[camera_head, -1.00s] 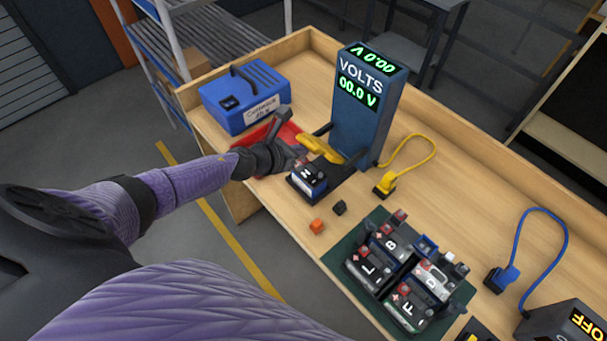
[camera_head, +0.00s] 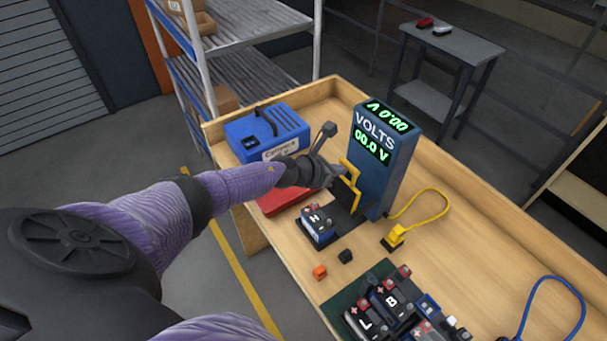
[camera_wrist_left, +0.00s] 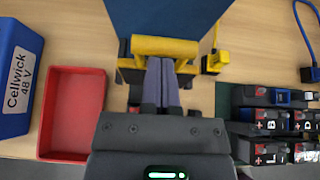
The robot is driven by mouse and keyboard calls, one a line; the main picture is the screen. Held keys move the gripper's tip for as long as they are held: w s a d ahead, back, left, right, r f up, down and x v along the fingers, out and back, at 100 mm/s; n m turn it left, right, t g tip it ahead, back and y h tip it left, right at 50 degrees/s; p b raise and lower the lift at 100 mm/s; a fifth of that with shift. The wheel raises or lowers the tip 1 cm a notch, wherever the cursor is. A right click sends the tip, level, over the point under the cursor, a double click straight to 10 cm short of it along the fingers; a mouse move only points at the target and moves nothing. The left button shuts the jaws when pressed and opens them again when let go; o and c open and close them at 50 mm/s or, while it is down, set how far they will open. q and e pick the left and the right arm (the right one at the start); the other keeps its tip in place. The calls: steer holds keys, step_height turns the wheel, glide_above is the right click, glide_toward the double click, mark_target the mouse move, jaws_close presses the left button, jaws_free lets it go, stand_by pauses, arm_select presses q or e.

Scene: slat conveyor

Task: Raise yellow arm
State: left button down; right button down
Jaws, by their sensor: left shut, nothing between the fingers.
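The yellow arm (camera_head: 350,182) is hinged on the front of the blue volts meter (camera_head: 385,160) and stands steeply up, close to its face. In the left wrist view the yellow arm (camera_wrist_left: 165,47) runs as a crossbar at the fingertips. My left gripper (camera_head: 340,171) is shut and empty, its tips at the yellow arm; they seem to touch it. The left wrist view also shows the shut fingers (camera_wrist_left: 163,82). The battery marked H (camera_head: 317,229) sits on the black base before the meter, below my gripper. My right gripper is not in view.
A red tray (camera_head: 280,203) and a blue Cellwick box (camera_head: 265,133) lie left of the meter. A yellow plug (camera_head: 394,237) with its cable is on the right. Orange (camera_head: 320,272) and black (camera_head: 345,256) caps and several batteries on a green mat (camera_head: 345,301) are nearer.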

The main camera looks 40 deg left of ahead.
arm_select(q)
steer(key=shift+w+d+r, duration=0.2)
steer(key=shift+w+r, duration=0.2)
steer(key=shift+r, duration=0.05)
stand_by(0.4)
